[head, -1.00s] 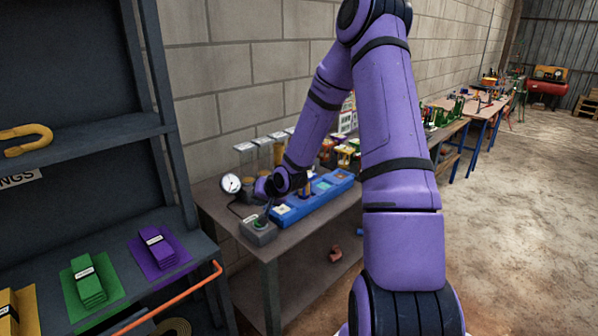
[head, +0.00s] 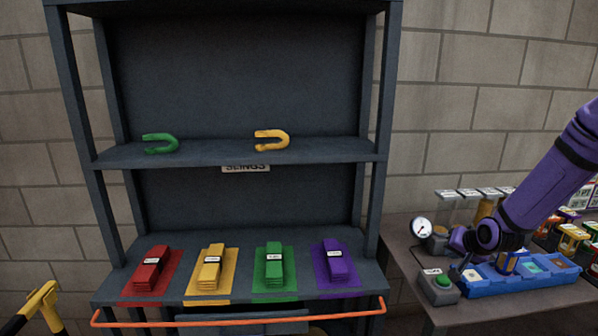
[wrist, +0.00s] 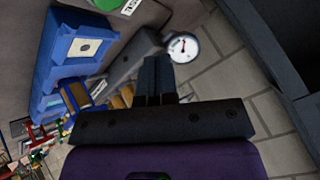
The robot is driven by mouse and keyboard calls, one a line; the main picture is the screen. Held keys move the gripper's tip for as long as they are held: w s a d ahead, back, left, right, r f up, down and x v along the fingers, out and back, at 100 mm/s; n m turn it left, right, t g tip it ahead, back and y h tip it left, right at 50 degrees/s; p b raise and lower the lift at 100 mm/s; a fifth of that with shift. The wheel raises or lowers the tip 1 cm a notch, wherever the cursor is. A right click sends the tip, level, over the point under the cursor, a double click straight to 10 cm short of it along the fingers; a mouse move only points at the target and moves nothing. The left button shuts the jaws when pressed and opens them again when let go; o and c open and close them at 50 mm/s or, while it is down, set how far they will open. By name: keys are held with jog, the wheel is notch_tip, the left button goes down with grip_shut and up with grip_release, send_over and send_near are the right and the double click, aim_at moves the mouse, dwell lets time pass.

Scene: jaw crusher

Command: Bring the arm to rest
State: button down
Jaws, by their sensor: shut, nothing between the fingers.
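My purple arm (head: 545,185) reaches in from the right in the head view, over the bench. Its dark wrist (head: 485,236) is low above the bench, beside the dial gauge and the green-button box. My gripper (wrist: 158,80) shows in the wrist view with its two dark fingers together and nothing between them. In the head view the fingertips are small and partly hidden by the wrist.
A blue tray (head: 520,282), a grey box with a green button (head: 442,283) and a dial gauge (head: 421,228) are on the bench (head: 398,250). A shelf rack (head: 130,154) with slings stands left, an orange rail (head: 240,321) along its front.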

jog(key=s+a+r+n+g+h, duration=0.15)
jog(key=s+a+r, duration=0.25)
jog(key=s+r, duration=0.5)
jog(key=s+a+r+n+g+h, duration=0.1)
jog(key=s+a+r+n, duration=0.3)
jog(key=r, duration=0.8)
jog(key=s+a+r, duration=0.2)
jog(key=s, duration=0.4)
jog(key=s+a+r+y, duration=0.1)
jog(key=s+a+r, duration=0.1)
jog(key=s, duration=0.5)
jog(key=s+a+r+n, duration=0.1)
jog(key=s+a+r, duration=0.2)
jog(key=s, duration=0.4)
jog(key=shift+s+r+g+y, duration=0.2)
jog(key=shift+r+g+y, duration=0.15)
